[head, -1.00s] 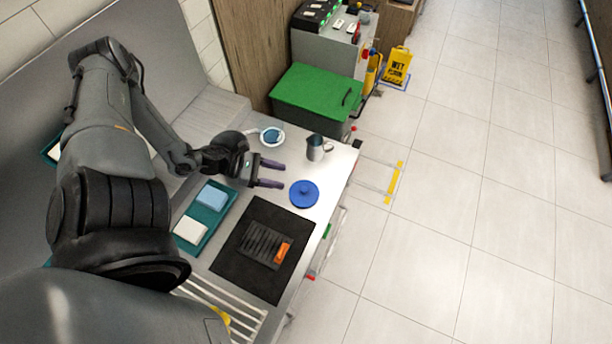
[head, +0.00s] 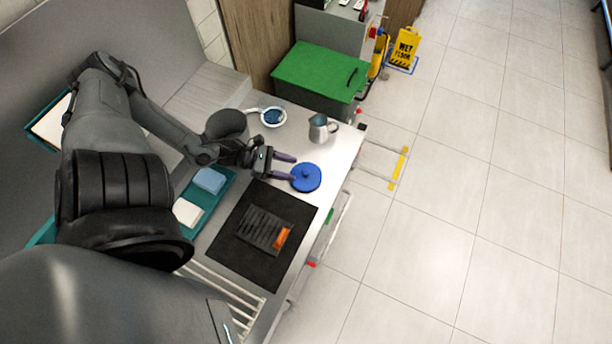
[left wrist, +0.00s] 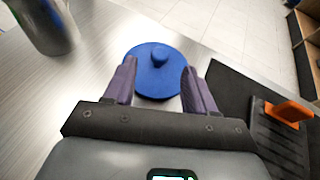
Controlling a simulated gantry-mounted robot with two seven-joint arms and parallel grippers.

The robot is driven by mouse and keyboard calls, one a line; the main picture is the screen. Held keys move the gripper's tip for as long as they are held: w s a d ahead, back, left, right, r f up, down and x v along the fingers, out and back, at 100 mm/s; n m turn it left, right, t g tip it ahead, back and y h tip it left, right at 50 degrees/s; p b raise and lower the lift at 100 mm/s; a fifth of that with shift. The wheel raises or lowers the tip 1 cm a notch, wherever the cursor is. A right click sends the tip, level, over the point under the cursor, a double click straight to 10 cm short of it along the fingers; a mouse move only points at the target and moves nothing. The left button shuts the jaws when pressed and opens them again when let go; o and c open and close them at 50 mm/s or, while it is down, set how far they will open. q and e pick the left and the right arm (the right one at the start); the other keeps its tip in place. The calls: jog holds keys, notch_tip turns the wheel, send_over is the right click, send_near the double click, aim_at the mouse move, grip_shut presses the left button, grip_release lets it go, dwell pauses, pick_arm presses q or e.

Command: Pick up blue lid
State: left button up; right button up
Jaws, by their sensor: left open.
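The blue lid (head: 306,178) lies flat on the metal counter, a round disc with a knob in its middle. My left gripper (head: 294,168) is open, low over the counter, with its purple fingertips at the lid's left edge in the head view. In the left wrist view the lid (left wrist: 155,72) lies just ahead, its near part between the two open fingers (left wrist: 155,88) and its knob beyond the tips. Nothing is held. I cannot tell whether the fingers touch the lid. My right gripper is not in view.
A metal pitcher (head: 320,128) and a small white bowl (head: 272,117) stand behind the lid. A black mat (head: 240,262) with a dark slatted tool with an orange end (head: 265,230) lies in front. A teal tray (head: 213,205) holds a blue and a white block.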

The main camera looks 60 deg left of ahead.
aim_at(302, 176)
pick_arm(q)
jog(key=shift+b+x, duration=0.5)
jog(key=shift+x, duration=1.95)
jog(key=shift+c, duration=0.3)
grip_shut()
